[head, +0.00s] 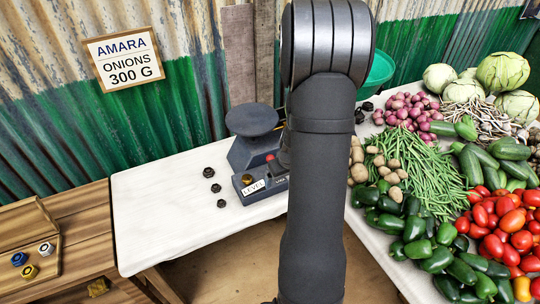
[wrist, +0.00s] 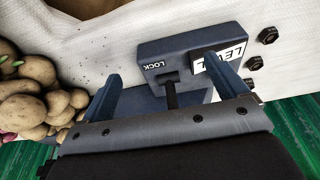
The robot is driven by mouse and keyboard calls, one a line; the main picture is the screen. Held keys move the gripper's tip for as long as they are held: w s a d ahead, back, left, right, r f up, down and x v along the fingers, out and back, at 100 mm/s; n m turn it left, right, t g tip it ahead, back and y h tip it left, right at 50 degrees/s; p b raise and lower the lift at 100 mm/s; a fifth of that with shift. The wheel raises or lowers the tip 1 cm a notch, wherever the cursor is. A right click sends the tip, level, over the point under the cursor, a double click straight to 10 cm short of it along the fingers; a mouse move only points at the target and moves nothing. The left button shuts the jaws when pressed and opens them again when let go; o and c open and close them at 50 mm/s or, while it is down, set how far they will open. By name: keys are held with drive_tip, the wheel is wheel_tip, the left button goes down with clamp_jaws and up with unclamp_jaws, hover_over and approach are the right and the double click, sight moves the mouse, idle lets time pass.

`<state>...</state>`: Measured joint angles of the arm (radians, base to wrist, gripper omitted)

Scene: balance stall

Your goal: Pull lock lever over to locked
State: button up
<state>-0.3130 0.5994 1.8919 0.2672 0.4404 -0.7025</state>
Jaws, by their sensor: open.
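The balance (head: 249,152) is a blue-grey scale with a round dark pan, standing on the white-covered table. Its base (wrist: 150,48) shows in the wrist view with a LOCK label and a LEVEL plate. The lock lever (wrist: 171,94) is a dark rod rising from a slot beside the LOCK label, its outer end hidden by my gripper's body. My gripper (wrist: 168,75) is open, one finger on each side of the lever with gaps. The right finger is close to the LEVEL plate; I cannot tell if it touches.
Several dark weights (head: 209,172) stand left of the balance. Potatoes (wrist: 35,95) lie close to my left finger in the wrist view. Green beans (head: 428,170) and other vegetables fill the right. The white table (head: 155,215) is clear at front left.

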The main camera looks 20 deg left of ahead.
drive_tip(key=v, duration=0.7)
idle(0.6)
drive_tip(key=shift+s, duration=0.1)
drive_tip(key=x, duration=0.7)
idle(0.4)
